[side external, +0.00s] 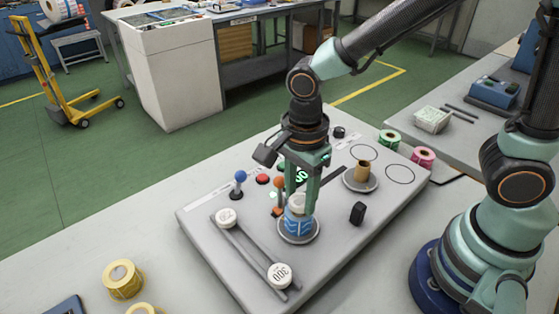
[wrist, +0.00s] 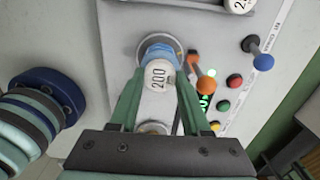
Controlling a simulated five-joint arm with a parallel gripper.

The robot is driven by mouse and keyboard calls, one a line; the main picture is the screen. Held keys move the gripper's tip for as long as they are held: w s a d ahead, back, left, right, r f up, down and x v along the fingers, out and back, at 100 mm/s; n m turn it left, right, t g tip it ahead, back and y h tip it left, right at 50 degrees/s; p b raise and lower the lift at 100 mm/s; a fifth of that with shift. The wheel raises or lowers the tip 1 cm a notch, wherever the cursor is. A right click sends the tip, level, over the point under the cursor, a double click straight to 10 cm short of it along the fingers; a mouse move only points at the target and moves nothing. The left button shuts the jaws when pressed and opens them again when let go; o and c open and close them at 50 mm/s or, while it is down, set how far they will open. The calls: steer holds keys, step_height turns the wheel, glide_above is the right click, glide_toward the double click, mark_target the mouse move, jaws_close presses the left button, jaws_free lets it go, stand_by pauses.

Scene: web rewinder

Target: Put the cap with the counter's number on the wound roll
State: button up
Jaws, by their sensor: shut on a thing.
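My gripper (side external: 299,208) points down and is shut on a white cap (wrist: 159,73) marked 200. The cap is right over the blue-and-white wound roll (side external: 298,225), which stands on a round plate; I cannot tell whether cap and roll touch. The roll's blue edge also shows behind the cap in the wrist view (wrist: 160,50). The counter (side external: 301,175) has green lit digits, partly covered by my gripper; I cannot read its full number. Another white cap (side external: 280,276), marked 300, sits at the near end of the rails. A further cap (side external: 226,217) sits at their far end.
A brown core (side external: 362,170) stands on a second plate to the right. A blue-knobbed lever (side external: 240,178), an orange-knobbed lever and buttons are close to my gripper's left. A black block (side external: 357,213) stands right of the roll. Yellow rolls (side external: 122,280) lie on the bench.

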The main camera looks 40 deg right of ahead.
steer(key=shift+f, duration=0.5)
stand_by(0.3)
steer(key=o, duration=1.5)
steer(key=shift+w, duration=0.1)
steer(key=shift+r, duration=3.75)
steer(key=d+r+n+t, duration=0.2)
steer(key=d+n, duration=0.3)
steer(key=n, duration=0.1)
steer(key=d+r+n+t, duration=0.1)
steer(key=d+r+n, duration=0.1)
steer(key=d+n, duration=0.3)
steer(key=d+r+n+t, duration=0.2)
steer(key=d+n, duration=0.3)
steer(key=n, duration=0.2)
steer(key=shift+w+r+t, duration=0.15)
steer(key=shift+r+t, duration=0.15)
